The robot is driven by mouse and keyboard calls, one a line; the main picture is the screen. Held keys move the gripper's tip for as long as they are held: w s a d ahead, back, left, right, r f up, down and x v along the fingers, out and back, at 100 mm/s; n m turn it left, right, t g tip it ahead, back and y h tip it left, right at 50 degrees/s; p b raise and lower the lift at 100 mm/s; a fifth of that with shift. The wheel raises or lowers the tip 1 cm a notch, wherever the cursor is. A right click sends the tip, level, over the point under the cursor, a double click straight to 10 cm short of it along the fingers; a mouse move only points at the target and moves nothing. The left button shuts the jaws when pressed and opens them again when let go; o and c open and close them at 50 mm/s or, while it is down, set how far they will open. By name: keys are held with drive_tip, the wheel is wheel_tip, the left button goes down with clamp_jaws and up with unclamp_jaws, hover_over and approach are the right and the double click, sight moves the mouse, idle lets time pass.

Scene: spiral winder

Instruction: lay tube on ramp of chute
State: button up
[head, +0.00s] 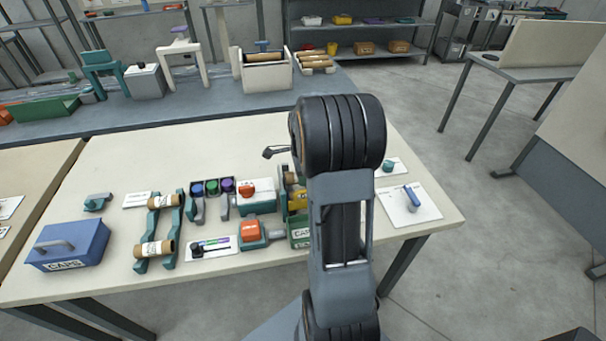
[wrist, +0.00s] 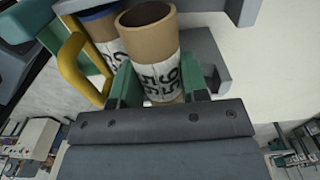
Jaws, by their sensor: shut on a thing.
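In the wrist view a brown cardboard tube (wrist: 152,48) with a white printed label stands between the green fingers of my gripper (wrist: 160,88). The gripper is shut on it, and its open end points to the top of the picture. In the head view my own arm hides the gripper and this tube. I cannot tell for sure which thing is the chute. A low slanted rack (head: 316,66) with tubes on the back bench may be its ramp.
Behind the held tube are a second tube (wrist: 103,32) with a blue end and a yellow handle (wrist: 76,66). In the head view labelled tubes (head: 154,248) lie across teal rails. A blue caps box (head: 68,246) stands at left. The table's back left part is clear.

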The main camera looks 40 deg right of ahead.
drive_tip(key=shift+f, duration=0.2)
drive_tip(key=shift+f+b, duration=0.45)
drive_tip(key=shift+f, duration=0.05)
drive_tip(key=o, duration=0.9)
drive_tip(key=shift+f, duration=0.1)
